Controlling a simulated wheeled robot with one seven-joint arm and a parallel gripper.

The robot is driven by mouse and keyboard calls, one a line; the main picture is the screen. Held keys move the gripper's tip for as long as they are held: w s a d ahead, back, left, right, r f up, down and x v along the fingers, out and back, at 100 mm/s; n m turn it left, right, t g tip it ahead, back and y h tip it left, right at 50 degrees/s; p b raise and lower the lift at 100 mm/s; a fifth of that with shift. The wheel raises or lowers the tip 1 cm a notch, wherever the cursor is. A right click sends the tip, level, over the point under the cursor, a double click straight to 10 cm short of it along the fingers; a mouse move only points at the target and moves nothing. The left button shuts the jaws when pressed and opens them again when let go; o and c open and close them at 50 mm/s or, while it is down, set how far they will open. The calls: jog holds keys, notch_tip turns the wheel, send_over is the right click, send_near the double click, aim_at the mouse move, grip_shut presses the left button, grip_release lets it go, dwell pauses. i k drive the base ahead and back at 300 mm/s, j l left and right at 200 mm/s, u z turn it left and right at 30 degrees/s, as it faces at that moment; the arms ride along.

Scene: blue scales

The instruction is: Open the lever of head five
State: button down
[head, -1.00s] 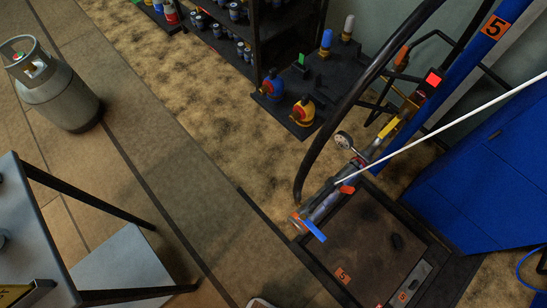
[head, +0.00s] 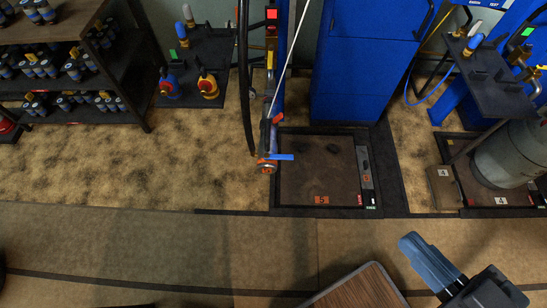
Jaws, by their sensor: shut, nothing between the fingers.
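Head five (head: 265,150) hangs upright at the left edge of the scale marked 5 (head: 321,199). It has a round brass-coloured end (head: 265,168) at the bottom. A blue lever (head: 280,157) sticks out to the right near that end, and a smaller orange-red lever (head: 278,118) sits higher up. A dark hose runs up from it. My gripper (head: 410,241) is at the lower right with its blue fingers shut and empty. It is well apart from the head, in front of the scale and to its right.
A blue cabinet (head: 362,70) stands behind the scale. At right a grey cylinder (head: 505,155) stands on the scale marked 4 (head: 501,200). Shelves with small cylinders (head: 75,75) stand at left. A brown-topped surface (head: 362,287) shows at the bottom. The floor before the scale is clear.

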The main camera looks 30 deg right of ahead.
aim_at(268, 156)
jog(key=i+l+u, duration=0.15)
jog(key=u, duration=0.2)
jog(key=i+l+u, duration=0.1)
jog(key=l+u, duration=0.3)
